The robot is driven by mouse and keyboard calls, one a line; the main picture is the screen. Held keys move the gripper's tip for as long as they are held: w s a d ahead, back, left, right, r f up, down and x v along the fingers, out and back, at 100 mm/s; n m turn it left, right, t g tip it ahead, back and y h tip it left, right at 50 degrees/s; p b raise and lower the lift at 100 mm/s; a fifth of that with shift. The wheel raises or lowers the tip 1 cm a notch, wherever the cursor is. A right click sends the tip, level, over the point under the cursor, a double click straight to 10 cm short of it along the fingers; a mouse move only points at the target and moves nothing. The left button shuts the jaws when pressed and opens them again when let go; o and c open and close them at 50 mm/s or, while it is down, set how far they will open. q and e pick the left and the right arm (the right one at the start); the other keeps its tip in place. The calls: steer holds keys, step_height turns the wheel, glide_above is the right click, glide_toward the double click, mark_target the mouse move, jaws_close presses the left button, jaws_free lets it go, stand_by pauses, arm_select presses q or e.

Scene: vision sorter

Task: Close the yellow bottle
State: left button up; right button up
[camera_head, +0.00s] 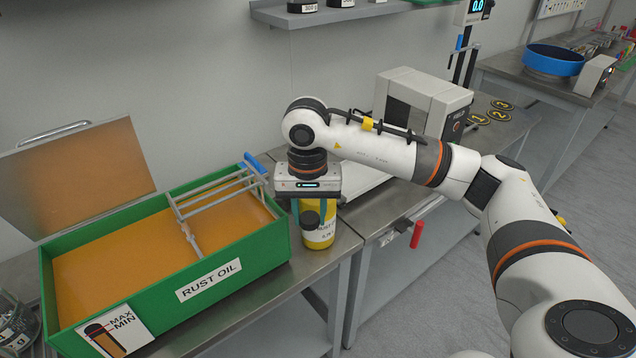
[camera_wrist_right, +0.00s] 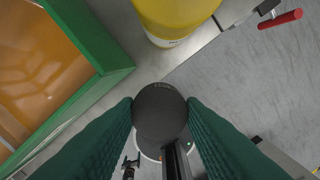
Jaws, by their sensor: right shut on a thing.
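The yellow bottle (camera_head: 319,236) stands on the metal table beside the green tank's right end. Its top is hidden behind my right gripper in the head view. In the right wrist view, part of the bottle (camera_wrist_right: 178,14) shows at the top edge. My right gripper (camera_head: 309,212) points down and is shut on a round black cap (camera_wrist_right: 160,108), with green fingers on both sides. The cap also shows in the head view (camera_head: 309,219), in front of the bottle's upper part. In the wrist view the cap is clearly apart from the bottle. My left gripper is not in view.
The green tank of rust oil (camera_head: 215,283) stands close on the left, with a metal rack (camera_head: 218,192) over it. A white machine (camera_head: 425,97) stands behind my right arm. A red handle (camera_head: 416,234) hangs at the table's front.

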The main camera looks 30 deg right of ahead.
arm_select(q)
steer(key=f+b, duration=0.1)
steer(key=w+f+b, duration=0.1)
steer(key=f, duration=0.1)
arm_select(e)
steer(key=s+a+f+n, duration=0.6)
steer(key=s+a+f, duration=0.1)
steer(key=s+f, duration=0.1)
steer(key=shift+s+f+n, duration=0.2)
steer(key=shift+s+n, duration=0.2)
steer(key=shift+s, duration=0.5)
